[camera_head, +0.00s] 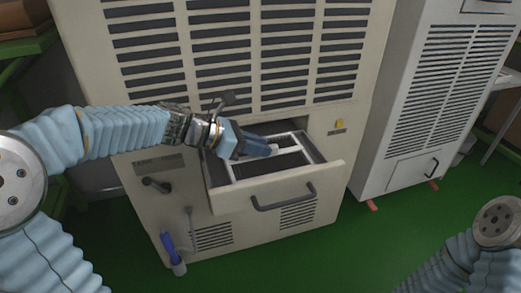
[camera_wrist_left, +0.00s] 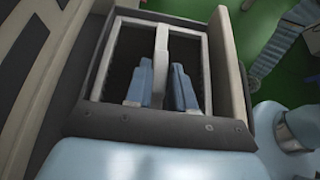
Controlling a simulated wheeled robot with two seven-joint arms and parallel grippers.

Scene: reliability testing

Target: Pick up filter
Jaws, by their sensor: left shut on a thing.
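The filter (camera_head: 290,151) is a pale rectangular frame with a middle bar and dark panels. It lies inside the pulled-out drawer (camera_head: 318,184) of the beige machine. In the left wrist view the filter's middle bar (camera_wrist_left: 163,40) runs between the two blue fingers of my left gripper (camera_wrist_left: 161,88). My left gripper, also seen in the head view (camera_head: 271,149), reaches into the drawer from the left and is shut on that bar. The filter still sits within the drawer walls. My right gripper is out of view; only part of my right arm shows at the lower right.
The beige machine (camera_head: 240,55) with vent slots stands behind the drawer. A blue-handled crank (camera_head: 171,251) hangs on its lower front. A second pale cabinet (camera_head: 425,100) stands to the right. The green floor (camera_head: 370,245) is open in front of the machines.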

